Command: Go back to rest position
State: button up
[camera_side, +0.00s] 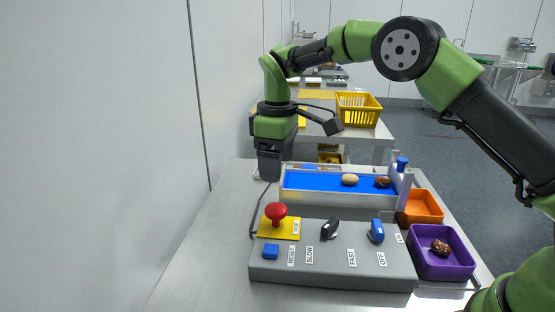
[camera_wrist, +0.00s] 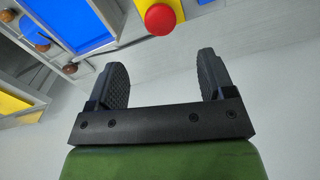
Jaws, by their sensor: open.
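My gripper (camera_side: 270,178) points down at the left end of the blue conveyor belt (camera_side: 315,181) in the side view. In the wrist view my gripper (camera_wrist: 164,80) has its two dark ribbed fingers wide apart, with nothing between them. A pale date (camera_side: 350,180) and a brown date (camera_side: 383,182) lie on the belt. A dark date (camera_side: 441,247) lies in the purple bin (camera_side: 462,266). The orange bin (camera_side: 428,207) behind it looks empty.
A grey control box (camera_side: 330,272) stands in front of the belt. It carries a red mushroom button (camera_side: 276,213), a black knob (camera_side: 330,228), a blue knob (camera_side: 377,231) and a blue button (camera_side: 271,251). A yellow basket (camera_side: 358,110) stands on a table behind. The left tabletop is clear.

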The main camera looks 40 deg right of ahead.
jog(key=s+d+r+m+t+y, duration=0.1)
jog(key=s+r+m+t, duration=0.15)
jog(key=s+r, duration=0.4)
jog(key=s+d+r+m+t, duration=0.1)
jog(key=s+r+m, duration=0.2)
jog(key=s+r, duration=0.3)
jog(key=s+m+t+y, duration=0.1)
jog(key=s+m+t, duration=0.2)
jog(key=s, duration=1.1)
jog(key=shift+s+d+m+t, duration=0.3)
jog(key=shift+d+m+t, duration=0.1)
jog(key=shift+m, duration=0.75)
